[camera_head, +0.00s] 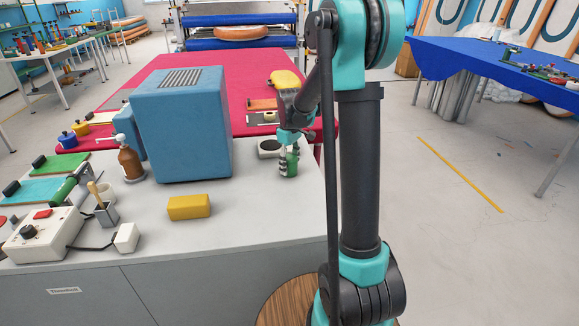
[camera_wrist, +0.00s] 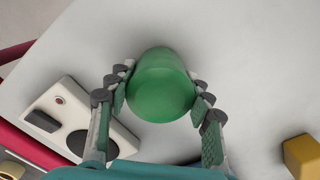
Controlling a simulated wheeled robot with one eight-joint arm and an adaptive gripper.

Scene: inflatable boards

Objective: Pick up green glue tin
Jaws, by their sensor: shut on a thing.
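The green glue tin (camera_wrist: 160,86) sits between the two fingers of my gripper (camera_wrist: 160,92) in the wrist view, with the finger pads against its sides. In the head view the green tin (camera_head: 293,161) shows at the right end of the grey bench top, partly hidden by the fingers. My gripper (camera_head: 289,160) points down around it and is shut on it. I cannot tell whether the tin touches the bench or is slightly raised.
A small device with a dark round plate (camera_head: 268,148) stands beside the tin. A large blue box (camera_head: 182,126) stands to the left. A yellow block (camera_head: 189,207) lies nearer the front. A brown bottle (camera_head: 130,162) and tools fill the left side.

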